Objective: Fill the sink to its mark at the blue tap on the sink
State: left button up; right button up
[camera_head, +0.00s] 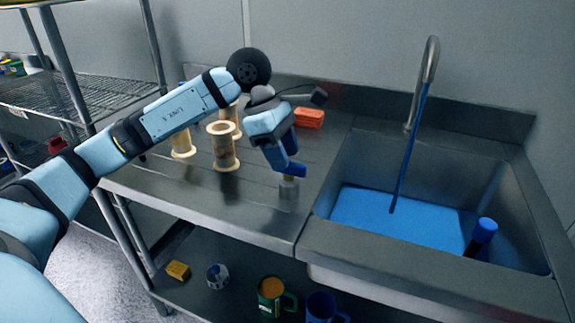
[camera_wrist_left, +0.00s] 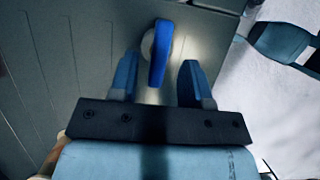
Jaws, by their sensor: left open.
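The steel sink (camera_head: 470,155) is at the right of the head view. Blue liquid (camera_head: 365,210) covers its bottom, and a blue stream (camera_head: 408,150) runs down from the curved spout (camera_head: 432,65). I cannot make out a fill mark. The tap's blue lever (camera_head: 295,170) sits on a short metal post (camera_head: 289,189) on the counter left of the sink. My left gripper (camera_head: 283,160) is open right at the lever. In the left wrist view the lever (camera_wrist_left: 160,50) shows between and just beyond the fingertips (camera_wrist_left: 158,72). My right gripper is not in view.
Wooden spools (camera_head: 223,147) and a red-orange block (camera_head: 309,118) stand on the counter. A blue-topped dark object (camera_head: 483,234) stands at the basin's right end. Mugs (camera_head: 273,296) and a yellow block (camera_head: 178,271) are on the lower shelf. A wire rack (camera_head: 95,95) stands left.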

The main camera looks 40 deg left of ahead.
aim_at(289, 175)
pick_arm(q)
jog(key=shift+x, duration=1.15)
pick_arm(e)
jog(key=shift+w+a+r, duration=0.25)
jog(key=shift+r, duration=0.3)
pick_arm(q)
grip_shut()
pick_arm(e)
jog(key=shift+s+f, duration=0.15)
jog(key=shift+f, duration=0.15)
pick_arm(q)
jog(key=shift+n+b, duration=0.4)
jog(key=shift+n, duration=0.1)
jog(key=shift+t, duration=0.3)
jog(key=shift+n, duration=0.4)
grip_release()
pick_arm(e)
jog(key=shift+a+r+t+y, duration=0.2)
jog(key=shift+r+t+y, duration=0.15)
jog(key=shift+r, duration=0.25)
